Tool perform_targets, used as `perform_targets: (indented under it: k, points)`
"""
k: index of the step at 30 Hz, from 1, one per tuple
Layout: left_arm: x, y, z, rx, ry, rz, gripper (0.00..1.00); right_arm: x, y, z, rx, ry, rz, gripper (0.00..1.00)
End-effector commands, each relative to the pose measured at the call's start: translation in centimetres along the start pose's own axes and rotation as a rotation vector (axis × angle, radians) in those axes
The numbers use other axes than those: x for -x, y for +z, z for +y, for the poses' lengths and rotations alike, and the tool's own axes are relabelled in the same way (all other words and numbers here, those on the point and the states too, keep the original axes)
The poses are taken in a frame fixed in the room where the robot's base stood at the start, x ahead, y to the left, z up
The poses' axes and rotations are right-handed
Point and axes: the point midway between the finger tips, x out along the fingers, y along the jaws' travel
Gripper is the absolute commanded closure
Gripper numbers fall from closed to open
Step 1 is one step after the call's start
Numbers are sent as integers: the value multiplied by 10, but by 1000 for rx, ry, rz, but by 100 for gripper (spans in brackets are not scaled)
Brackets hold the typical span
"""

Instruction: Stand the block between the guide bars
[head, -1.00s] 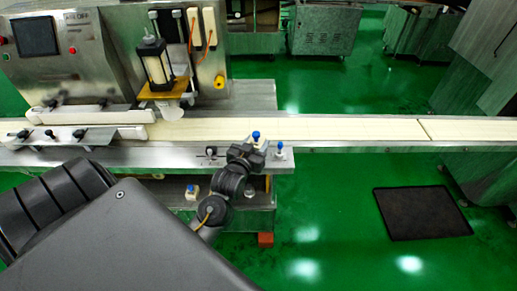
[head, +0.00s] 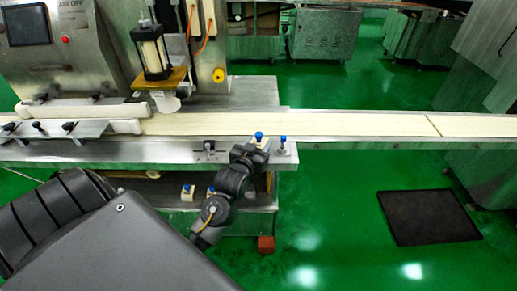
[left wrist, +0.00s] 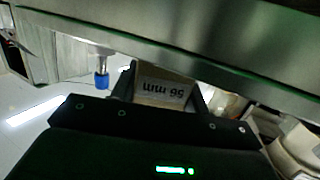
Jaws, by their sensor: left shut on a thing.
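My left gripper (head: 250,153) is at the front edge of the machine's table, near two blue-topped knobs. In the left wrist view, it is shut on a pale block (left wrist: 163,90) with a printed "mm" label that appears upside down. The block is mostly hidden by my gripper in the head view. Two pale guide bars run along the belt at the left: the back one (head: 85,112) and the front one (head: 125,127). My left gripper is to the right of them and nearer to me, and the block is apart from them. My right gripper is not in view.
A cream conveyor belt (head: 300,124) runs across, with its stretch right of the guide bars clear. A black press cylinder (head: 152,52) stands above the back of the belt. A blue-topped knob (head: 283,144) rises beside my gripper. A metal edge (left wrist: 180,45) is close in the wrist view.

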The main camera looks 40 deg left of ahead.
Motion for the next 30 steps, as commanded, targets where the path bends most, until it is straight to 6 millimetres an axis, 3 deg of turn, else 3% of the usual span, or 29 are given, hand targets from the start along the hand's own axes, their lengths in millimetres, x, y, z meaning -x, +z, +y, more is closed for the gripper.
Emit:
perform_targets:
  k: [8,9,13,23,30]
  points:
    - [-1,7,0,0,0,-1,79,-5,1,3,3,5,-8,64]
    - [-1,7,0,0,0,-1,50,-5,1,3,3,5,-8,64]
    - [-1,7,0,0,0,-1,33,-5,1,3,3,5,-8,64]
    - [-1,4,0,1,0,1,33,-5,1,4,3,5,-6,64]
    - [36,6,0,2,0,-2,33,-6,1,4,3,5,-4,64]
